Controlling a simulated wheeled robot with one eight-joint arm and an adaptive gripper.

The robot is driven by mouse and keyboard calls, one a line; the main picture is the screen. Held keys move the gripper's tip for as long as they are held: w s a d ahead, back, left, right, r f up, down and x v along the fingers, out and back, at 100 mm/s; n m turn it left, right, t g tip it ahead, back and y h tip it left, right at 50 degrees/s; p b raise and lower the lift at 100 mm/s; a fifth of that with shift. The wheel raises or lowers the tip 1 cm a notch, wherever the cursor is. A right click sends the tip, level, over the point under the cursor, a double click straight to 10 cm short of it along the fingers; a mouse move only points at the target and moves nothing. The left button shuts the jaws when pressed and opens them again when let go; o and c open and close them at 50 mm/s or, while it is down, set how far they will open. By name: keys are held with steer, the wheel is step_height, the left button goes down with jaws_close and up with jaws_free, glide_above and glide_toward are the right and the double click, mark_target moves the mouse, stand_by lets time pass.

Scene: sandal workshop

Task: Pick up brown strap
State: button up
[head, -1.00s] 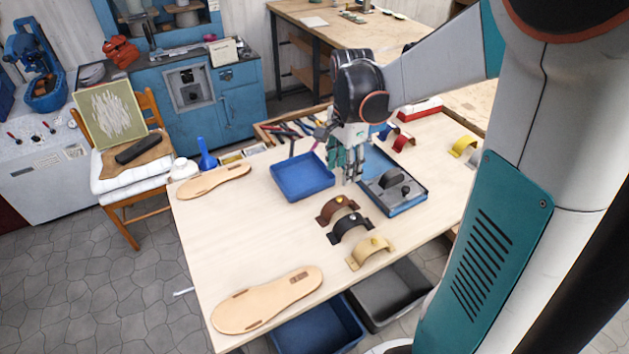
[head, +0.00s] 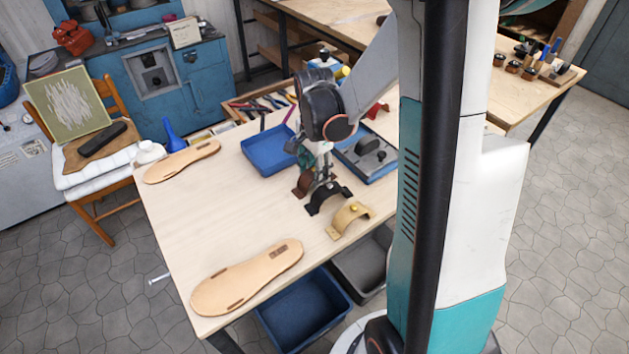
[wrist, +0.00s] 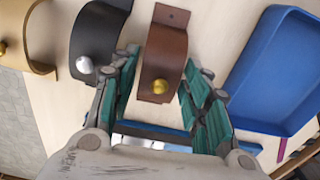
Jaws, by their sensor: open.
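The brown strap (wrist: 166,55) is a curved leather piece with a gold stud, standing on the table. In the wrist view my gripper (wrist: 155,85) is open, with one teal finger on each side of the strap. I cannot tell whether the fingers touch it. In the head view my gripper (head: 318,178) is low over the table, and it partly covers the brown strap (head: 302,184). The black strap (head: 327,197) with a silver stud stands right beside it, close to one finger in the wrist view. The tan strap (head: 349,217) with a gold stud stands farther along the row.
A blue tray (head: 268,152) lies just behind the brown strap. A blue-edged box with a grey tool (head: 366,152) stands to the right. Two tan soles (head: 247,278) lie on the left side of the table (head: 225,215), whose middle is clear.

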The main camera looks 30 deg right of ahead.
steer(key=shift+f, duration=0.4)
steer(key=c, duration=0.6)
steer(key=shift+c, duration=0.2)
steer(key=shift+r, duration=0.15)
